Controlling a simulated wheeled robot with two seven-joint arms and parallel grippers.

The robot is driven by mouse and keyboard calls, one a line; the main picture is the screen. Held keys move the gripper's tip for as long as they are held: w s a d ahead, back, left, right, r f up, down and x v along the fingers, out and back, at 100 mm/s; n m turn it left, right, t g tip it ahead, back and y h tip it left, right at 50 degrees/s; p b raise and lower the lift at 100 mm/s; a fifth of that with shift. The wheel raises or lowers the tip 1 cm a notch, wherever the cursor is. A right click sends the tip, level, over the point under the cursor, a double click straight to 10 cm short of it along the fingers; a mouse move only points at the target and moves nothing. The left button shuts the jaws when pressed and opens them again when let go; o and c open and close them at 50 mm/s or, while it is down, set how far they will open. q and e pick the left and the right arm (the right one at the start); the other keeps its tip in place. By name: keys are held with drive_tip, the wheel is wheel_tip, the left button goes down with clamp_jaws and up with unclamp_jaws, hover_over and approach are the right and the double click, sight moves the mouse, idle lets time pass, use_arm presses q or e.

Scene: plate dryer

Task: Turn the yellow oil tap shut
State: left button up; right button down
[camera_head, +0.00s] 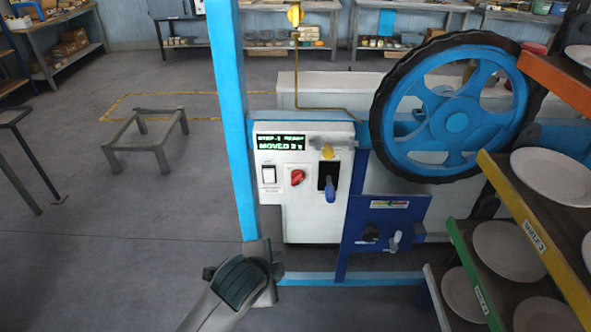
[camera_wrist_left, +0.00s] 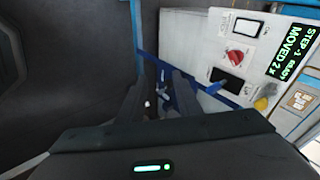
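A small yellow fitting (camera_head: 295,15) sits on a thin brass pipe (camera_head: 297,70) at the top of the head view. It looks like the oil tap; its handle position is too small to tell. A second yellow knob (camera_head: 327,152) is on the white control panel (camera_head: 300,215), and also shows in the left wrist view (camera_wrist_left: 262,103). My left gripper (camera_head: 262,250) is low in front of the machine, below the panel and away from both yellow parts. In the wrist view its dark fingers (camera_wrist_left: 160,98) stand apart with nothing between them. My right gripper is not visible.
The panel carries a white switch (camera_head: 268,174), a red knob (camera_head: 298,177) and a blue lever (camera_head: 330,190). A blue post (camera_head: 232,120) stands left of it. A large blue wheel (camera_head: 455,120) and racks of plates (camera_head: 510,250) fill the right. Floor at left is mostly open.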

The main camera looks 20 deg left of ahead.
use_arm(q)
drive_tip(key=w+r+m+t+y, duration=0.1)
drive_tip(key=w+r+m+t, duration=0.1)
drive_tip(key=w+r+m, duration=0.55)
drive_tip(key=w+r+m+t+y, duration=0.1)
drive_tip(key=w+r+m+t, duration=0.2)
drive_tip(key=w+r, duration=0.8)
wheel_tip(320, 180, up, 29)
drive_tip(key=w+a+m+t+y, duration=0.1)
drive_tip(key=w+m+t+y, duration=0.1)
drive_tip(key=m, duration=0.6)
drive_tip(key=shift+a+f+m+t+y, duration=0.3)
drive_tip(key=shift+t+y, duration=0.2)
drive_tip(key=shift+t, duration=0.6)
drive_tip(key=shift+r, duration=0.1)
drive_tip(key=shift+w, duration=0.1)
